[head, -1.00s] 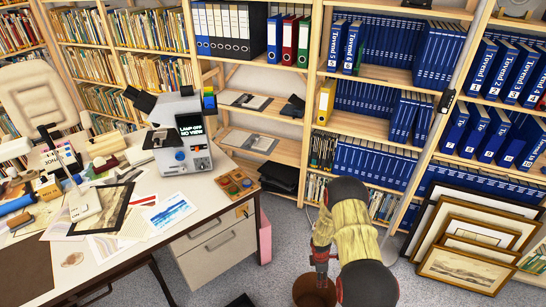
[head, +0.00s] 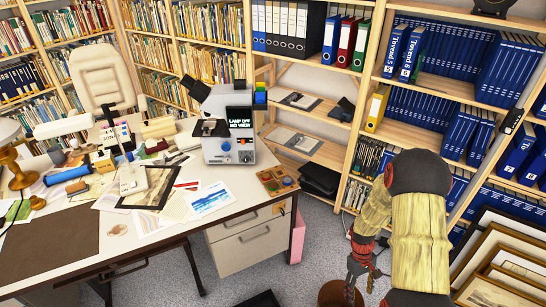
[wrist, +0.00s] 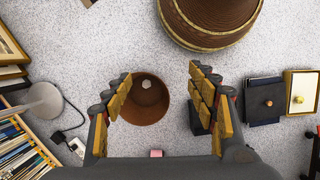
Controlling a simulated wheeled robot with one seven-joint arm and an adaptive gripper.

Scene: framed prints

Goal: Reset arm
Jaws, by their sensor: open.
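My gripper (wrist: 157,95) is open and empty in the wrist view, pointing down at the floor. Its two padded fingers stand wide apart. A brown round bin (wrist: 143,112) stands on the floor below and shows between the fingers, with a small pale crumpled thing (wrist: 146,84) inside. In the head view my gripper (head: 362,268) hangs at the lower right from my bent arm, over the bin (head: 335,293). The fingertips are hard to make out there.
A desk (head: 125,232) with papers and a microscope (head: 228,135) stands at the left. Shelves of blue binders (head: 425,110) line the back. Framed prints (head: 505,262) lean at the right. In the wrist view, a lamp base (wrist: 46,100) and dark flat items (wrist: 262,101) flank the bin.

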